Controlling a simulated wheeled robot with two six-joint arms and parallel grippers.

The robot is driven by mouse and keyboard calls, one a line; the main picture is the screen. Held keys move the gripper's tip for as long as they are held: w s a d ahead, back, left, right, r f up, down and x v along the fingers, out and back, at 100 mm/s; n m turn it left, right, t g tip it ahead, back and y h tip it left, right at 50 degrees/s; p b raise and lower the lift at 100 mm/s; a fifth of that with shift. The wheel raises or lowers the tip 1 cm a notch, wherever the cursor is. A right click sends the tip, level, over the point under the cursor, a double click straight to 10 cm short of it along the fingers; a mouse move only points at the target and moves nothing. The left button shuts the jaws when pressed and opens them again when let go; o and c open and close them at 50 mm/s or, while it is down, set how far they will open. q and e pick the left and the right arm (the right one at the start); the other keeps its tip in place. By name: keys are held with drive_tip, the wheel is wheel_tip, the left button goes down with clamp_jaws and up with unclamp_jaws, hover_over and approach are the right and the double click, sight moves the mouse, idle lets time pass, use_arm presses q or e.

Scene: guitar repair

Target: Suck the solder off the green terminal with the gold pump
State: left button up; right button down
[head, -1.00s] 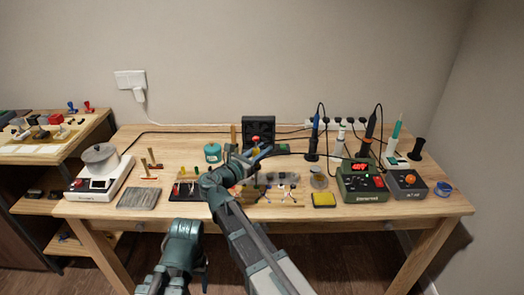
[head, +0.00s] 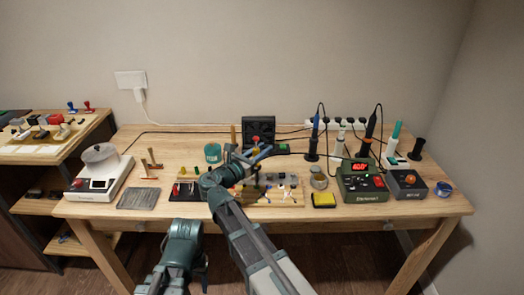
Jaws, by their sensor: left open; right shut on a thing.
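My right gripper (head: 256,163) is over the middle of the bench, shut on a slim thing that is mostly hidden by the gripper. A short dark and gold-brown part shows below the jaws, pointing down at the wooden work board (head: 290,203); it may be the gold pump. I cannot tell whether its tip touches anything. The board carries several small parts and wires, and the green terminal cannot be made out among them. My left gripper (head: 203,276) is open and low in front of the bench, away from the objects, its fingers partly hidden.
A red-display station (head: 363,182) and a grey box (head: 407,183) stand right, with upright tools behind. A yellow sponge (head: 323,200) lies at the front. A black fan unit (head: 259,132) stands behind my gripper. A white pot device (head: 100,180) is left.

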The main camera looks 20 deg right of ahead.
idle(0.3)
wheel_tip(320, 180, up, 7)
drive_tip(key=p, duration=0.7)
idle(0.3)
drive_tip(key=d+r+p, duration=0.2)
drive_tip(key=d, duration=0.6)
idle(0.3)
idle(0.6)
